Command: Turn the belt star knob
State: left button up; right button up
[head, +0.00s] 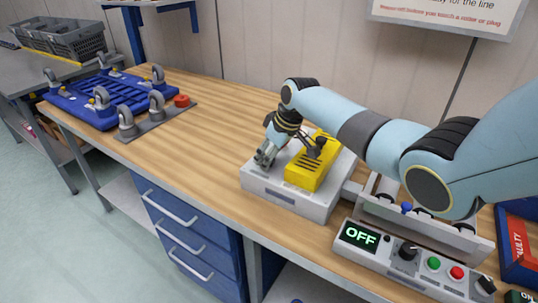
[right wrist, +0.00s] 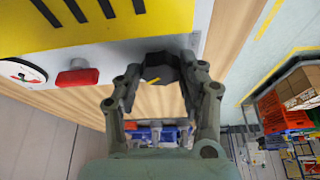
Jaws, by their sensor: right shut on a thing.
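The star knob (right wrist: 160,67) is dark with a small yellow mark, at the edge of the grey machine in the right wrist view. My right gripper (right wrist: 160,85) has its fingers on both sides of the knob and is shut on it. In the head view my right gripper (head: 264,160) reaches down at the left end of the machine base (head: 290,199), beside the yellow housing (head: 310,165). The knob itself is hidden there by the gripper. My left gripper is not in view.
A red button (right wrist: 77,77) and a round dial (right wrist: 22,72) sit near the knob. A control box (head: 390,262) showing OFF stands at the front right. A blue caster frame (head: 105,97) lies at the bench's left.

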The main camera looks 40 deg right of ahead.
jog(key=o, duration=1.2)
jog(key=shift+c, duration=0.2)
jog(key=v, duration=1.2)
